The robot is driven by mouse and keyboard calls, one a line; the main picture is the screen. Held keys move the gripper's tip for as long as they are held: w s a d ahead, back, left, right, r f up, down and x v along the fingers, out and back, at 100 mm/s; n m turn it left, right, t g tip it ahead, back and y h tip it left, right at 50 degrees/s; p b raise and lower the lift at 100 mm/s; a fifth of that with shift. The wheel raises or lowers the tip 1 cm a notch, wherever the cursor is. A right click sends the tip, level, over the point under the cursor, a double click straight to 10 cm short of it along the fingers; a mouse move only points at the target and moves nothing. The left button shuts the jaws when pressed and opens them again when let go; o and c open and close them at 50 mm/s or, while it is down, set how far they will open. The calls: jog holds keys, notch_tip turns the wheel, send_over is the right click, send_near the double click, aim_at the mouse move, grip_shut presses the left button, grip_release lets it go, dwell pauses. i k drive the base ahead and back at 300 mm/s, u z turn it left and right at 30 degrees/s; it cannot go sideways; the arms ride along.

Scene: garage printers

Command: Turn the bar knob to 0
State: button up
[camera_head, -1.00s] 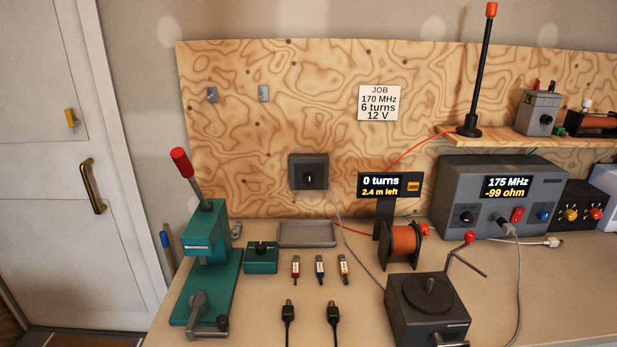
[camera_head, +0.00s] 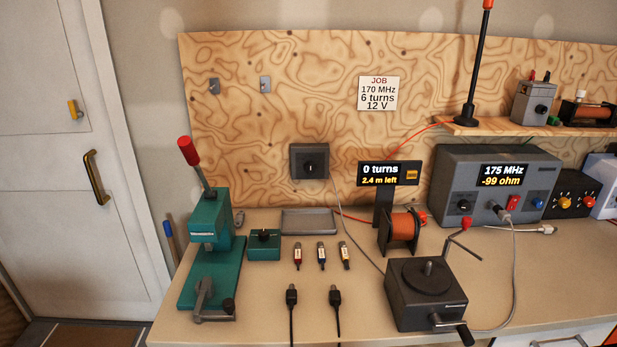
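Several dark knobs are in view, and I cannot tell for sure which one is the bar knob. A dark grey wall box (camera_head: 296,153) on the plywood board carries a black knob (camera_head: 310,166). The grey meter (camera_head: 446,168), reading 175 MHz and -99 ohm, has a black knob (camera_head: 464,207) at its lower left front. A small teal box (camera_head: 263,250) on the bench has a dark piece on top. The scale marks are too small to read. My gripper is not in view.
On the bench stand a teal lever press (camera_head: 211,245), a grey tray (camera_head: 308,221), several small plugs, a wire spool (camera_head: 400,231) under a display, and a crank winder (camera_head: 425,292). Two black cable ends (camera_head: 291,297) lie near the front. A shelf (camera_head: 540,125) juts out at right.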

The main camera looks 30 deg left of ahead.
aim_at(310, 168)
jog(key=k, duration=1.25)
jog(key=u, duration=0.5)
jog(key=i, duration=1.1)
jog(key=u, duration=0.65)
jog(key=i, duration=0.95)
jog(key=z, duration=0.2)
